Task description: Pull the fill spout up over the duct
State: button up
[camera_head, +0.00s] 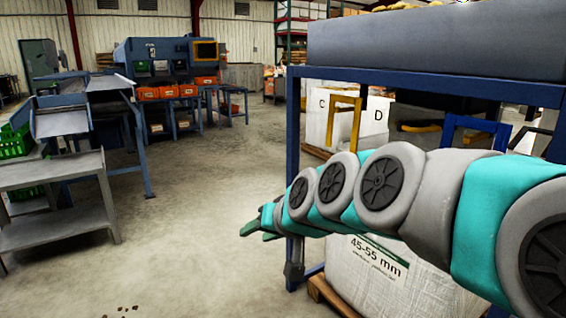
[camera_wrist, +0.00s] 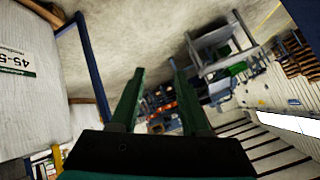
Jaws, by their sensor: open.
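My gripper (camera_head: 256,226) is at the end of my outstretched arm, left of the blue frame's front leg. Its two green fingers are apart with nothing between them in the wrist view (camera_wrist: 158,85). A white bulk bag (camera_head: 375,278) marked "45-55 mm" stands under the blue frame, partly behind my arm. The bag also shows at the left of the wrist view (camera_wrist: 25,75), beside the gripper and apart from it. I cannot make out a fill spout or a duct in either view; the bag's top is hidden behind my arm in the head view.
A blue frame (camera_head: 430,86) carries a grey trough (camera_head: 430,40) above the bag. The bag rests on a wooden pallet (camera_head: 328,298). More white bags (camera_head: 318,118) and a yellow frame (camera_head: 343,122) stand behind. Grey tables (camera_head: 55,168) stand left; the concrete floor (camera_head: 190,215) between is clear.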

jog(key=s+d+f+g+h, duration=0.2)
jog(key=s+d+f, duration=0.4)
jog(key=s, duration=0.4)
jog(key=s+d+f+g+h, duration=0.2)
jog(key=s+d+f+g, duration=0.2)
jog(key=s, duration=0.6)
jog(key=s+d+f+m+g+h, duration=0.1)
jog(key=s+d+f+g+h, duration=0.1)
jog(key=s+d+f, duration=0.6)
jog(key=shift+s+d+g, duration=0.8)
jog(key=shift+s+d, duration=0.05)
jog(key=shift+s, duration=0.2)
